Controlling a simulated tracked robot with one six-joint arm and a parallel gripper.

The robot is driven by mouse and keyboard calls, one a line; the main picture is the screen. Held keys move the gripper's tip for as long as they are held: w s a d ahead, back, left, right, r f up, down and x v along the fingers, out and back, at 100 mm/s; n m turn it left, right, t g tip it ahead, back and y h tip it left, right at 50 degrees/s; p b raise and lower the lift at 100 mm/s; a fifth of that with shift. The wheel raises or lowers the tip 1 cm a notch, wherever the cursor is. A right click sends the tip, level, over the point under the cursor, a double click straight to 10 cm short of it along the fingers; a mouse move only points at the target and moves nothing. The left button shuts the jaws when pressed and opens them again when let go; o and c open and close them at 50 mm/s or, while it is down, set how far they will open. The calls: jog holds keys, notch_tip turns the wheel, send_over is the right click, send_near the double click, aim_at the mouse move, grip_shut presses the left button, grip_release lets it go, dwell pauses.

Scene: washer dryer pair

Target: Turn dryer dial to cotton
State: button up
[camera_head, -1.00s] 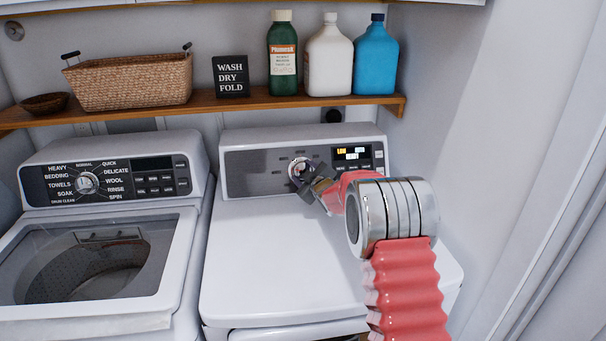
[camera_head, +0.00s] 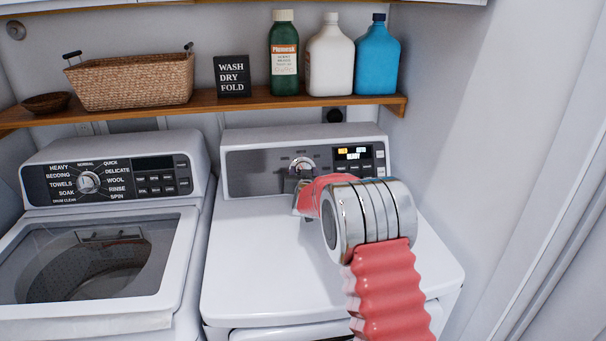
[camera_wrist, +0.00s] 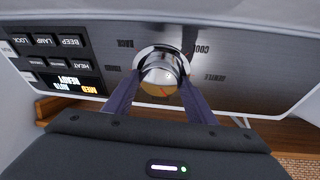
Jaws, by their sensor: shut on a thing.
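The dryer dial (camera_head: 302,163) is a round silvery knob on the dark control panel of the right-hand machine. In the wrist view the dial (camera_wrist: 160,68) sits between the two dark fingers of my gripper (camera_wrist: 160,84). In the head view my gripper (camera_head: 304,176) is at the dial's lower side, mostly hidden by my red wrist. The panel's display (camera_wrist: 72,85) reads MED, AUTO, READY in the wrist view.
The washer (camera_head: 115,205) with its own labelled dial stands at the left. A wooden shelf (camera_head: 220,103) runs above, holding a basket (camera_head: 130,82), a sign and bottles (camera_head: 329,60). A wall is close on the right. The dryer top (camera_head: 262,250) is clear.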

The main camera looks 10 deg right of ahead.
jog(key=m+h, duration=0.1)
jog(key=m, duration=0.2)
jog(key=m+g, duration=0.1)
jog(key=m, duration=0.2)
jog(key=shift+a+f+h, duration=0.1)
jog(key=shift+f+h, duration=0.05)
jog(key=shift+h, duration=0.25)
jog(key=o, duration=1)
jog(key=shift+o, duration=0.2)
jog(key=shift+r, duration=0.2)
jog(key=shift+s, duration=0.1)
jog(key=v, duration=1.3)
jog(key=shift+s, duration=0.2)
jog(key=shift+a+r, duration=0.1)
jog(key=shift+a, duration=0.05)
